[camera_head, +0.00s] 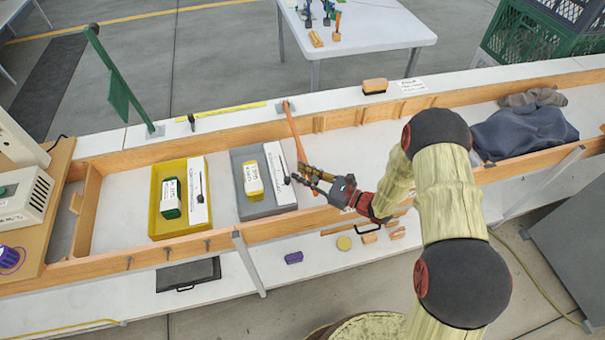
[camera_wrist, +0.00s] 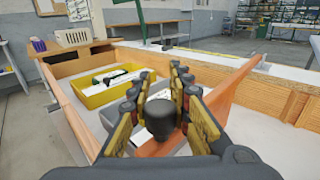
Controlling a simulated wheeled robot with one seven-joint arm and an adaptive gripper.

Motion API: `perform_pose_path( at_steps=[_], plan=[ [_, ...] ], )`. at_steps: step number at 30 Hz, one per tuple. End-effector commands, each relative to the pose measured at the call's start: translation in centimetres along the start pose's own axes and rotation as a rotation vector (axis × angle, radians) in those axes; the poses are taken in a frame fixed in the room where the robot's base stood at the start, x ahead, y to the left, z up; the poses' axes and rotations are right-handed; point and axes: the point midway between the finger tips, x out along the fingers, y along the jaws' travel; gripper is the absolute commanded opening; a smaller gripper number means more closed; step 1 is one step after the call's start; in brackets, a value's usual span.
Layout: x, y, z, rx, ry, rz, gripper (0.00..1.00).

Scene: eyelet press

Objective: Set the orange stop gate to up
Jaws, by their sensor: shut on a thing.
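The orange stop gate (camera_head: 293,127) is a long bar hinged at a bracket on the far rail. It lies low across the trough, just right of the grey tray. In the wrist view its orange arm (camera_wrist: 228,88) slopes from the far rail down to my gripper. My gripper (camera_head: 299,174) is at the bar's near end. In the wrist view, its fingers close around the dark rounded knob (camera_wrist: 160,117) at that end. The fingers partly hide the knob and the bar's tip.
A green gate (camera_head: 112,80) stands raised at the left. A yellow tray (camera_head: 154,205) and a grey tray (camera_head: 239,184) with boxes sit in the trough left of the bar. Dark cloth (camera_head: 525,130) lies at the right. The trough right of the bar is partly clear.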

Motion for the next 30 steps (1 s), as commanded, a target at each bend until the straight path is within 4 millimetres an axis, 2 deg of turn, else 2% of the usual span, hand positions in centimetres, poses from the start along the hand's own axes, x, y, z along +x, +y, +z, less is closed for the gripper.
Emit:
perform_pose_path(
  at_steps=[7,24,30],
  plan=[
    [-0.01,0.01,-0.01,0.000,0.000,0.000,0.00],
    [-0.01,0.01,0.02,0.001,0.001,0.000,0.00],
    [0.05,-0.05,0.89,0.012,0.012,0.000,0.00]
  ],
)
